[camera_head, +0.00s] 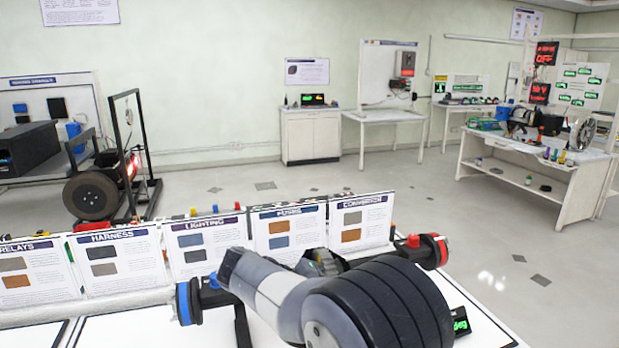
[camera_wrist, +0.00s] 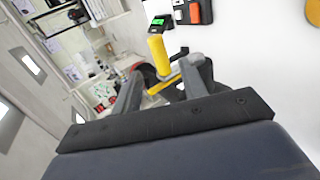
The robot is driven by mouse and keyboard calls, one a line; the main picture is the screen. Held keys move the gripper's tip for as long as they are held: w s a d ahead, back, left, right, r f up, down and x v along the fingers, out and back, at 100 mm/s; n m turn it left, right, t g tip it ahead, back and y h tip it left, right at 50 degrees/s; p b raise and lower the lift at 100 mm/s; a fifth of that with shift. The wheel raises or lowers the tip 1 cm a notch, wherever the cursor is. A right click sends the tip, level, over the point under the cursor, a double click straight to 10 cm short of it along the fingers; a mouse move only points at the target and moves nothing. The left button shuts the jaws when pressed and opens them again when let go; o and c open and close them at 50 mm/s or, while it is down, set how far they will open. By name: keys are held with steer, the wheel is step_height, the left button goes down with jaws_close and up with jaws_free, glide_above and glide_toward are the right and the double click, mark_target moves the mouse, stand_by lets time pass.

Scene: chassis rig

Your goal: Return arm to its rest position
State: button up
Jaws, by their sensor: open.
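My gripper (camera_wrist: 163,78) shows in the wrist view with its two grey fingers apart. A yellow post (camera_wrist: 158,55) and a thin yellow bar (camera_wrist: 164,84) show between and beyond the fingers. I cannot tell whether either touches a finger. In the head view my arm is bent low over the white bench (camera_head: 140,328) in front of the panels. My gripper cannot be made out clearly there, as my arm links cover much of that area.
Upright panels, including the harness panel (camera_head: 118,258) and the connector panel (camera_head: 361,222), line the bench close to my arm. A red-and-black clamp (camera_head: 428,250) and a small green display (camera_head: 460,322) lie at right. Open floor (camera_head: 400,180) stretches behind, with a workbench (camera_head: 530,160) far right.

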steer(key=shift+y, duration=0.4)
steer(key=d, duration=0.1)
steer(key=w+d+f+p, duration=0.1)
steer(key=d, duration=0.1)
steer(key=d+f, duration=0.1)
steer(key=d, duration=0.1)
steer(key=shift+w+p, duration=0.35)
steer(key=shift+d+f+g+y+p, duration=0.1)
steer(key=shift+d+g+y+p, duration=0.35)
steer(key=shift+y+p, duration=0.25)
steer(key=shift+w+d+f+y+p, duration=0.2)
steer(key=shift+d+y+p, duration=0.15)
steer(key=shift+y, duration=0.25)
